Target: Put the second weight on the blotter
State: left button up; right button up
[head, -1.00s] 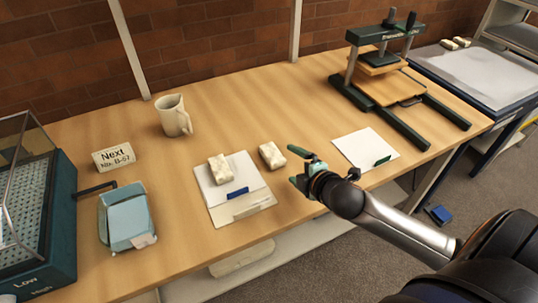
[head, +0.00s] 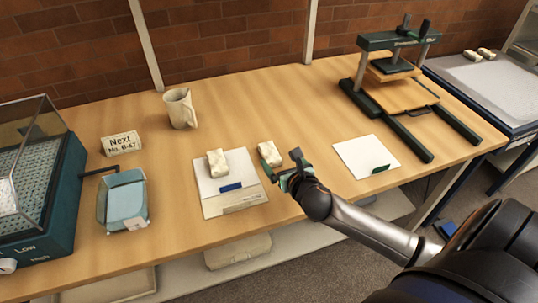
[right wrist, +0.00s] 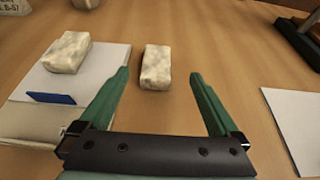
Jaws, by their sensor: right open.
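The blotter (head: 209,203), a pale flat sheet with a blue tab (head: 230,187), lies on the table in the middle of the head view. One marbled cream weight (head: 217,163) rests on its upper part; it also shows in the right wrist view (right wrist: 67,52). The second weight (right wrist: 156,67) lies on bare table just right of the blotter. My right gripper (head: 283,162) is open and empty at this second weight. In the right wrist view the weight shows between and beyond the fingertips; a finger partly hides it in the head view. My left gripper is not in view.
A jug (head: 180,108) and a label block (head: 121,143) stand behind left. A white card (head: 360,157) and a green press (head: 395,75) are at right. Table behind the blotter is clear.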

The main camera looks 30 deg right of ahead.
aim_at(269, 149)
jog(key=x, duration=0.3)
jog(key=b+x, duration=0.1)
jog(key=x, duration=0.5)
jog(key=shift+w+a+f, duration=0.1)
jog(key=shift+w+a, duration=0.1)
jog(key=shift+w, duration=0.2)
grip_shut()
dwell(0.5)
